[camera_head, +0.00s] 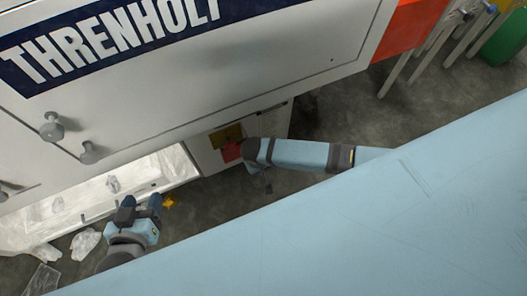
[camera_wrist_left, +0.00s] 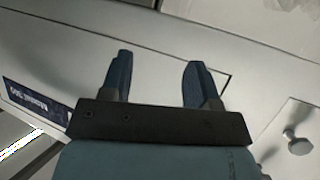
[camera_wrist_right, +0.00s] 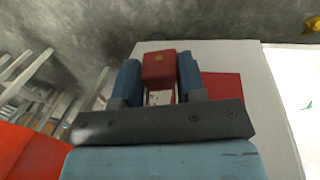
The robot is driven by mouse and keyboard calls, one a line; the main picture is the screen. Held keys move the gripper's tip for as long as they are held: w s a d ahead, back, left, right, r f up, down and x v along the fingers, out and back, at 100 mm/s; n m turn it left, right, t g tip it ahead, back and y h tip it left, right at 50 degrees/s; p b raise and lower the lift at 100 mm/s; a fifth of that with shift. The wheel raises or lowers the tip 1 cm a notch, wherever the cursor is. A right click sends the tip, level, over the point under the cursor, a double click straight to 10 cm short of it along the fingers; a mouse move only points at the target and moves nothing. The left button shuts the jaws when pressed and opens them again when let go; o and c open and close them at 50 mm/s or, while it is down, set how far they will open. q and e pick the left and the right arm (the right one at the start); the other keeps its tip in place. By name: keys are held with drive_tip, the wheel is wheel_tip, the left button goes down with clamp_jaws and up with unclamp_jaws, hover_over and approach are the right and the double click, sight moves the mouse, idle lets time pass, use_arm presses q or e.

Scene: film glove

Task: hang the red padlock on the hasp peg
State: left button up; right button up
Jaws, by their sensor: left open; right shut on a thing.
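The red padlock (camera_wrist_right: 158,66) is between the blue fingers of my right gripper (camera_wrist_right: 160,82) in the right wrist view, with its red body facing the camera. In the head view, a red patch (camera_head: 231,151) shows at the end of my right arm, beside a yellow plate on the white cabinet; I cannot tell whether it is the padlock or part of the panel. The hasp peg cannot be made out in any view. My left gripper (camera_head: 139,205) is open and empty over the white tray area; its spread fingers also show in the left wrist view (camera_wrist_left: 158,80).
A large white machine marked THRENHOLT (camera_head: 120,40) fills the upper left, with grey knobs (camera_head: 52,127) on its face. A clear-lined tray (camera_head: 110,190) and crumpled plastic (camera_head: 84,243) lie at the lower left. Metal legs (camera_head: 440,45) stand at the upper right.

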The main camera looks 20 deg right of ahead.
use_arm(q)
drive_tip(key=w+d+r+t+h+b, duration=0.1)
drive_tip(key=d+r+t+h+b, duration=0.1)
drive_tip(key=r, duration=0.3)
drive_tip(key=w+d+r+t+h+b, duration=0.1)
drive_tip(key=d+r+t+h+b, duration=0.1)
drive_tip(key=r+b, duration=0.3)
drive_tip(key=shift+d+r+t+h, duration=0.3)
drive_tip(key=shift+d+r+t, duration=0.15)
drive_tip(key=shift+t, duration=0.45)
use_arm(e)
drive_tip(key=w+f, duration=0.1)
drive_tip(key=w, duration=0.8)
drive_tip(key=shift+w+a+f, duration=0.15)
drive_tip(key=shift+w+a, duration=0.05)
drive_tip(key=shift+a, duration=0.1)
